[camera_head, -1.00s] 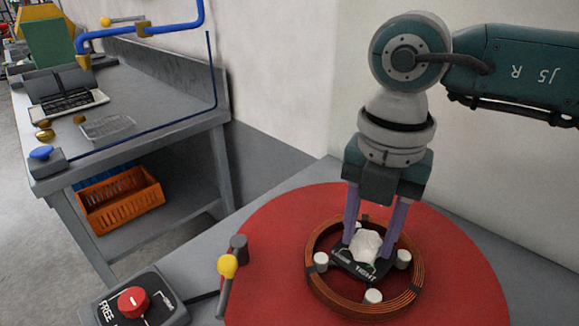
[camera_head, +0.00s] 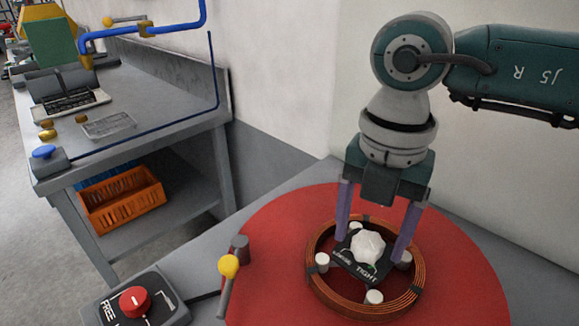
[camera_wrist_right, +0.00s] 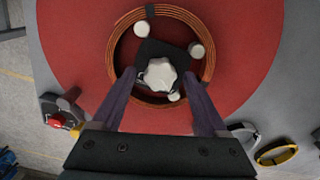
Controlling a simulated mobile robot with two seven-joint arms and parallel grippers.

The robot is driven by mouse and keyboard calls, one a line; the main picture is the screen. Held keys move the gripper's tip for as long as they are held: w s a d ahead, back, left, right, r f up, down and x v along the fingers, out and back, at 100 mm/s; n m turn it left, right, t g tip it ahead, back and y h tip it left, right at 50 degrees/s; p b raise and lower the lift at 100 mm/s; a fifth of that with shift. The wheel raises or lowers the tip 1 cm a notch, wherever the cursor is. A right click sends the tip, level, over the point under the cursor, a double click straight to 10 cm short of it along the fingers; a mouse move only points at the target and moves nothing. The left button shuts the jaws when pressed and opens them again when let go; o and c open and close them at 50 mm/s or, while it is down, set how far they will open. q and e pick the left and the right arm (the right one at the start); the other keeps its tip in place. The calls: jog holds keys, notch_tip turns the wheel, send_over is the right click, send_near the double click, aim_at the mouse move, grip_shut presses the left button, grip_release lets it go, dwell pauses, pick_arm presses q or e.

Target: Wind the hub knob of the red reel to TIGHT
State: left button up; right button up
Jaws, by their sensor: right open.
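The red reel (camera_head: 265,230) is a flat red disc with a copper coil (camera_head: 320,283) lying on it. At the coil's centre a white lobed hub knob (camera_head: 368,246) sits on a black plate (camera_head: 366,272) marked TIGHT; other lettering there is too small to read surely. My right gripper (camera_head: 371,245) points down over the hub with its two purple fingers apart, one on each side of the knob. In the right wrist view the knob (camera_wrist_right: 160,74) shows between the open fingers (camera_wrist_right: 160,80), with gaps on both sides. My left gripper is out of view.
White pegs (camera_head: 374,297) stand around the hub inside the coil. A yellow-knobbed lever (camera_head: 228,266) stands at the reel's left edge. A box with a red knob (camera_head: 133,301), marked FREE, is at lower left. A grey workbench (camera_head: 160,90) is further left.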

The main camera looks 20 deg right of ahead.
aim_at(369, 240)
notch_tip(369, 240, up, 10)
dwell(0.5)
